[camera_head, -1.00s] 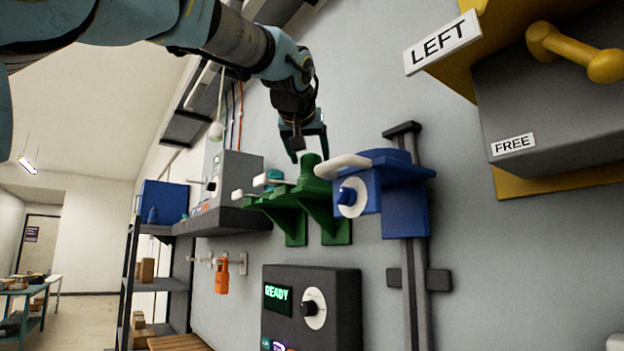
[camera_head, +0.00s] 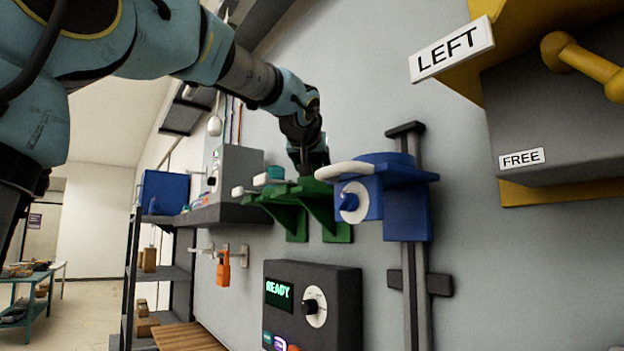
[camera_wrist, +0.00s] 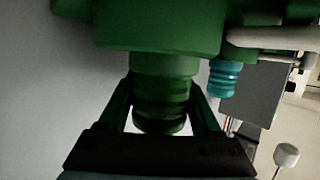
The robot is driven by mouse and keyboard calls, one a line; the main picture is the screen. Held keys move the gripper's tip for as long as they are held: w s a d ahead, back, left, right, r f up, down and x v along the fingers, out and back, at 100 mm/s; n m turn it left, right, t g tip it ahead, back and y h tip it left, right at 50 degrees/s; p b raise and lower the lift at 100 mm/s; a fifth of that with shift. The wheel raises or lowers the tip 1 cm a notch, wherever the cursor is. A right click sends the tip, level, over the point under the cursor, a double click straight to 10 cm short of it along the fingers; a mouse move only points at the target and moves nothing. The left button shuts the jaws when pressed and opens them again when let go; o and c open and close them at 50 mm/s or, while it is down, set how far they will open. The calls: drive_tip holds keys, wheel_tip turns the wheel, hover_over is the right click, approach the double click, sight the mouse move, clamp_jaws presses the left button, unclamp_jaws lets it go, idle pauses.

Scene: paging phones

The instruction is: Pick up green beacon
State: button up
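The green beacon (camera_wrist: 163,85) is a ribbed cylinder on a green bracket (camera_head: 330,205) on the wall. In the wrist view it stands between the two fingers of my gripper (camera_wrist: 164,92). The fingers are apart, one on each side of it. Gaps show near the palm, but I cannot tell whether the tips touch it. In the head view my gripper (camera_head: 308,166) points down onto the bracket top and hides the beacon.
A blue wall unit (camera_head: 385,185) with a white lever stands close on the right. A small teal beacon (camera_wrist: 224,78) is beside the green one on its own bracket. A grey READY panel (camera_head: 312,305) is below. A yellow-and-grey LEFT unit (camera_head: 570,120) juts out at upper right.

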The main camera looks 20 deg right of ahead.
clamp_jaws()
idle(0.3)
drive_tip(key=shift+r, duration=0.15)
idle(0.3)
